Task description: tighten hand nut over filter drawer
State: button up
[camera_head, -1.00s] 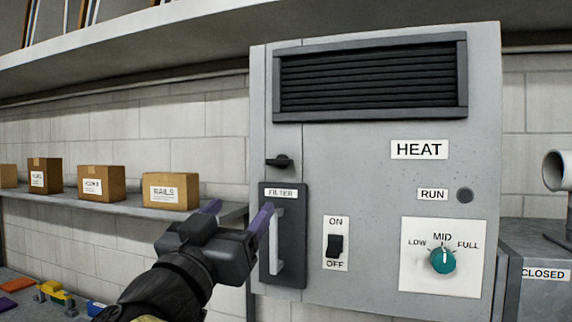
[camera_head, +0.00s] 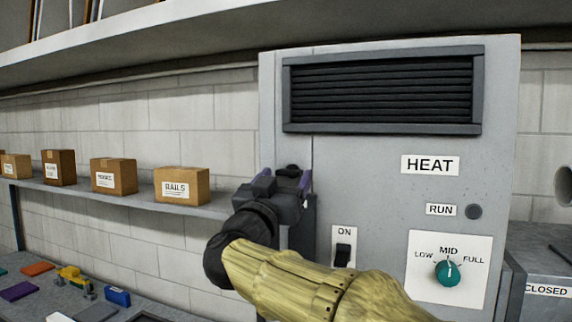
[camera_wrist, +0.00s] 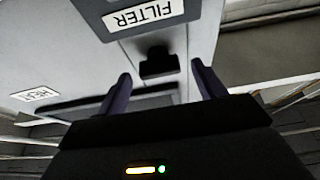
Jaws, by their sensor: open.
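The black hand nut (camera_head: 290,168) sits on the grey heater front, just above the filter drawer (camera_head: 302,238). In the head view my gripper hides most of the nut and drawer. In the wrist view the nut (camera_wrist: 158,62) shows as a dark block with a wider bar, close to the drawer edge with its upside-down FILTER label (camera_wrist: 143,15). My gripper (camera_head: 287,180) is open. Its two purple fingers stand on either side of the nut in the wrist view (camera_wrist: 160,73), with gaps visible. I cannot tell whether the fingertips reach its depth.
The heater front carries a vent grille (camera_head: 382,92), an ON/OFF switch (camera_head: 343,256) and a teal dial (camera_head: 447,272) set near MID. Several cardboard boxes, including one labelled NAILS or similar (camera_head: 181,186), stand on a shelf at left. The shelf end is close to my gripper.

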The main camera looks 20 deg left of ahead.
jog(key=shift+w+r, duration=0.25)
jog(key=shift+w, duration=0.4)
jog(key=c, duration=1)
